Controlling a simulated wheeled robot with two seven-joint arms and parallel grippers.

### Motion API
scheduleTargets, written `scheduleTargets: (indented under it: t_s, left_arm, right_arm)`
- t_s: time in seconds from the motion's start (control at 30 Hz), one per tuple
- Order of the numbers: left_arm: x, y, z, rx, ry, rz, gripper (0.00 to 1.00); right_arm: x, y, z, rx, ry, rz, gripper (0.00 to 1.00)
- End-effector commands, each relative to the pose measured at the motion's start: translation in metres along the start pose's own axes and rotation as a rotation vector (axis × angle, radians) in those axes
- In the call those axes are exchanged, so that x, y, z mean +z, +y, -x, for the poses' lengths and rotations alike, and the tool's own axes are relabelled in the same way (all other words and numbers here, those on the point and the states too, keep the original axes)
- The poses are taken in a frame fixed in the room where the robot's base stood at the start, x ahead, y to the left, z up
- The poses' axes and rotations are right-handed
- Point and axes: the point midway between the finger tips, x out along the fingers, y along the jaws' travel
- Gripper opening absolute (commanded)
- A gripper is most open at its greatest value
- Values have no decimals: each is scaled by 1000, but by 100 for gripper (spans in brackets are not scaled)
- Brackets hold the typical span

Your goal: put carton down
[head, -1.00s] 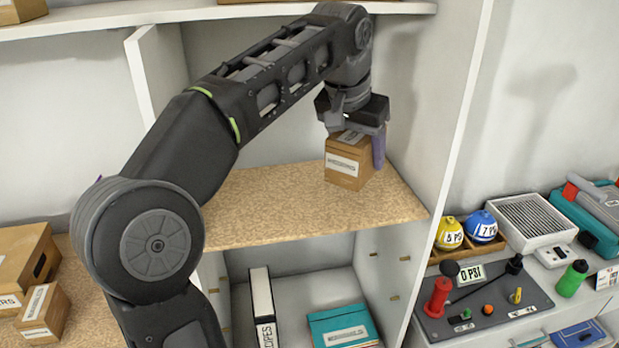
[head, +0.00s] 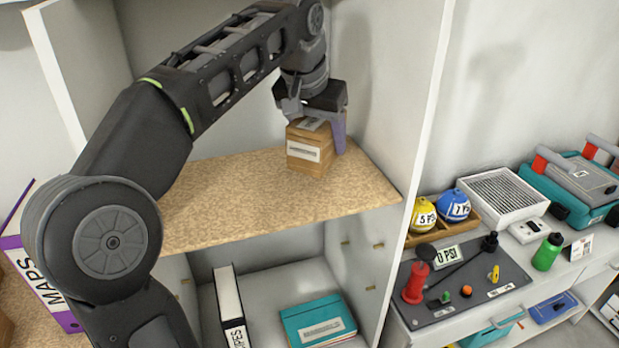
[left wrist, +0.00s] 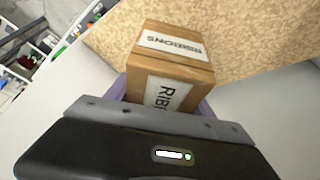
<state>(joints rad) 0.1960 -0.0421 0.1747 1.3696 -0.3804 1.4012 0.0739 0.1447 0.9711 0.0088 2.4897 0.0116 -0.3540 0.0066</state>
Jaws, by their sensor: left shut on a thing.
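The carton (head: 308,158) is a small brown box with white labels. It is at the right end of the cork-topped shelf (head: 235,208), close to the right side wall. My left gripper (head: 318,125) points down from above and is shut on the carton, with a purple finger along its right side. In the left wrist view the carton (left wrist: 172,62) shows a "RIBBONS" label, with the cork surface beyond it. I cannot tell whether the carton's base touches the shelf. My right gripper is not in view.
The shelf's right wall (head: 400,120) stands close beside the gripper. The cork left of the carton is bare. Below are a white binder (head: 229,305) and a teal box (head: 318,322). A counter at right holds a control panel (head: 465,285) and a green bottle (head: 548,252).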

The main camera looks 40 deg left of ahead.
Motion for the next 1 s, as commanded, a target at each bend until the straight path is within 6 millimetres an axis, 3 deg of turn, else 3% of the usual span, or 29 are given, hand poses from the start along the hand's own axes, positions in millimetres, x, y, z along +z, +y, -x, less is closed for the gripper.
scheduleTargets:
  t_s: [0.07, 0.47, 0.73, 1.0]
  left_arm:
    - [6, 0, -15, 0, 1, 1, 17]
    - [7, 0, -17, 0, 1, 0, 17]
    - [20, 0, -49, 0, 0, 1, 17]
    - [22, 0, -54, 0, 2, 1, 17]
  right_arm:
    - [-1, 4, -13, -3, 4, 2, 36]
    - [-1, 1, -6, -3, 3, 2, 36]
    - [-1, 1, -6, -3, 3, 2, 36]
    - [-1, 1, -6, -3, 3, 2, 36]
